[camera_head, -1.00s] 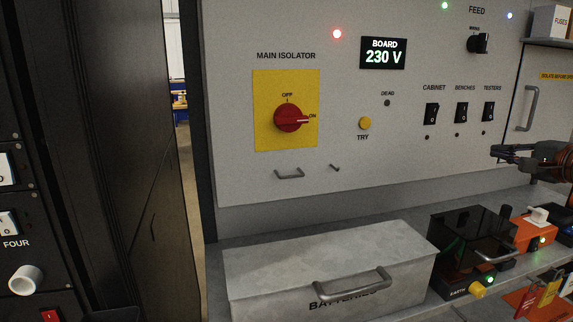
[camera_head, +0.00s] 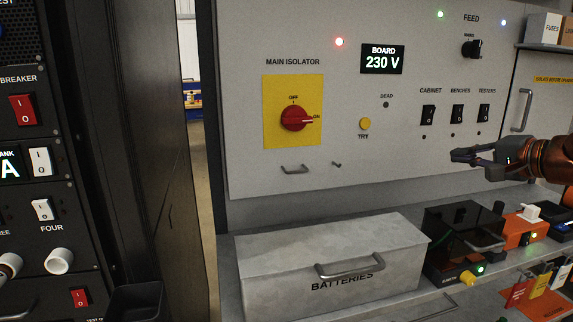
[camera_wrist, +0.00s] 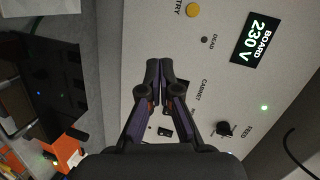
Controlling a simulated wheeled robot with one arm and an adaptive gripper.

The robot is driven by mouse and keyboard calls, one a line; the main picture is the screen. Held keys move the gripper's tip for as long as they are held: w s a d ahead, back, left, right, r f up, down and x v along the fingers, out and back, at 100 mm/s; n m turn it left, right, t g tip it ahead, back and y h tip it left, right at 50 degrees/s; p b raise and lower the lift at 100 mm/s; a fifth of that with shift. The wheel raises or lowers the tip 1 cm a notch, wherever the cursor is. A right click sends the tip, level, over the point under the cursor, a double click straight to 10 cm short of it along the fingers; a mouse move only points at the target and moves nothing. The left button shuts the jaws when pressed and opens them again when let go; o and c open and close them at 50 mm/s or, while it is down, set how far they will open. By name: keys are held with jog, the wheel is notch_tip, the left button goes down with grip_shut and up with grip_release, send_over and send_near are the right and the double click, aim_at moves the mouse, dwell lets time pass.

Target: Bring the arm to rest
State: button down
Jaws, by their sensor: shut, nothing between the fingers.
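My gripper (camera_head: 458,156) is at the right of the head view, in front of the lower right part of the grey switch panel (camera_head: 250,25). Its fingers point left and hold nothing. In the wrist view the two fingertips (camera_wrist: 166,70) are together, in front of the panel near the CABINET label. The fingers hide part of the switch row in the wrist view. Part of my copper-coloured arm shows at the right edge of the head view.
The panel carries a red main isolator knob (camera_head: 294,118) pointing at ON, and a display (camera_head: 382,59) reading 230 V. Below stand a grey BATTERIES box (camera_head: 330,250), a dark box (camera_head: 462,235) and an orange device (camera_head: 525,230). A black rack (camera_head: 150,130) stands at the left.

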jog(key=s+a+f+n+g+p, duration=0.2)
jog(key=s+a+f+n+g, duration=0.15)
jog(key=a, duration=0.45)
jog(key=s+a+f+n+g+p, duration=0.1)
jog(key=s+a+f+n+g, duration=0.1)
jog(key=s+a, duration=0.35)
jog(key=s+a+f+n+g+p, duration=0.2)
jog(key=a+f+n+g, duration=0.1)
jog(key=a, duration=0.6)
jog(key=s+d+f+n+g+h+p, duration=0.1)
jog(key=s+f, duration=0.3)
jog(key=s, duration=0.4)
jog(key=s+d+f+n+g+h+p, duration=0.1)
jog(key=s+f+g+h+p, duration=0.1)
jog(key=s+f, duration=0.3)
jog(key=s+d+f+n+g+h+p, duration=0.1)
jog(key=s+f+g+h, duration=0.2)
jog(key=s, duration=0.9)
notch_tip(320, 180, down, 2)
jog(key=shift+d+f+g, duration=0.1)
jog(key=shift+d+g, duration=0.05)
jog(key=shift+g, duration=0.4)
